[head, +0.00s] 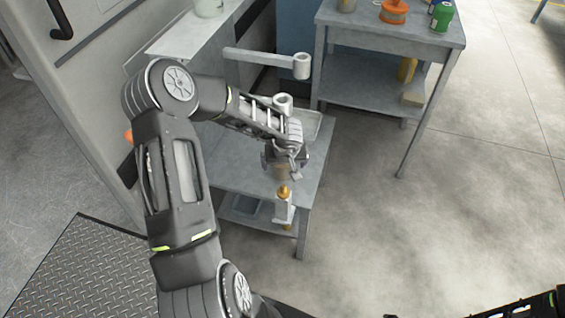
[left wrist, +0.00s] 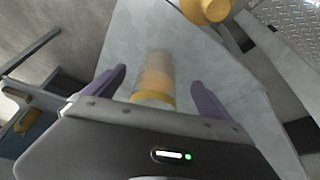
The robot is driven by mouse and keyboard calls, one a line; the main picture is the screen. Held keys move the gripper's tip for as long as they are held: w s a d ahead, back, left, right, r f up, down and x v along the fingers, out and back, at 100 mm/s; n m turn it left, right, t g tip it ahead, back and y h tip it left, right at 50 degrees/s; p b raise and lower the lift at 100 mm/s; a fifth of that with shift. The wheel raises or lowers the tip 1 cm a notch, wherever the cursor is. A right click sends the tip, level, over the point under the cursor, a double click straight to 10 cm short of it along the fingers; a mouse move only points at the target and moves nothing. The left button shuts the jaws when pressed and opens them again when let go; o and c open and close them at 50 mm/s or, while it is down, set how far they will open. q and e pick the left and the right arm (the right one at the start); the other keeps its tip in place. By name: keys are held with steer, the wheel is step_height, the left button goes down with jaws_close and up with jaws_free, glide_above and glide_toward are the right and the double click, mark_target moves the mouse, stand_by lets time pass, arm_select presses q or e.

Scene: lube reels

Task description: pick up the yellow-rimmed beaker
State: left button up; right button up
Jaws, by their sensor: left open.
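The yellow-rimmed beaker (left wrist: 154,82) is in the left wrist view, a clear, amber-tinted cylinder with a yellow band at its near end. It stands over the grey top of a small table (head: 312,165). My left gripper (left wrist: 158,76) is open, with one purple finger on each side of the beaker and visible gaps to both. In the head view my left gripper (head: 284,160) is low over the small table and hides most of the beaker. My right gripper is not in view; only part of my right arm shows at the lower right.
A white fitting with a gold top (head: 284,194) is at the small table's front edge. A taller workbench (head: 390,32) behind holds an orange item (head: 393,11) and a green can (head: 441,16). A grey bar with a ring end (head: 301,65) juts out nearby. Floor at right is clear.

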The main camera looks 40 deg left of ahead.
arm_select(q)
steer(key=shift+w+a, duration=1.15)
steer(key=shift+w, duration=0.25)
steer(key=b+x, duration=0.1)
steer(key=x, duration=0.4)
steer(key=shift+w+a+b, duration=0.25)
steer(key=shift+b, duration=0.15)
steer(key=shift+c, duration=0.4)
steer(key=c, duration=1.8)
